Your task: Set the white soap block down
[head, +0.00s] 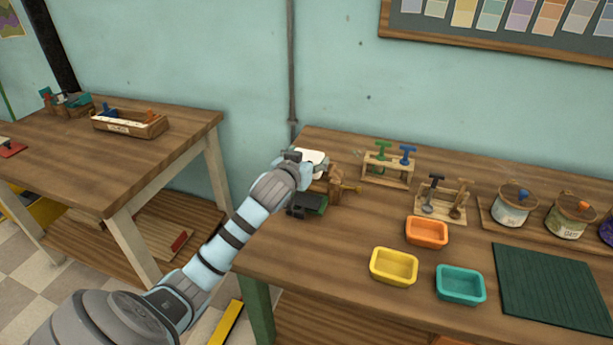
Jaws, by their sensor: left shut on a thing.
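The white soap block (311,156) shows just past the end of my left arm, over the left end of the right-hand wooden table. My left gripper (296,161) is shut on it; the wrist hides most of the fingers and part of the block. Beneath and beside the block is a wooden device with a brass-coloured knob (337,186). I cannot tell whether the block touches it. My right gripper is out of the picture.
Orange (427,231), yellow (394,266) and teal (460,284) trays stand on the table (310,250) near a green mat (551,286). Stamp racks (388,166) and lidded jars (512,206) stand behind. A dark green block (307,204) lies close below the gripper. The front-left tabletop is clear.

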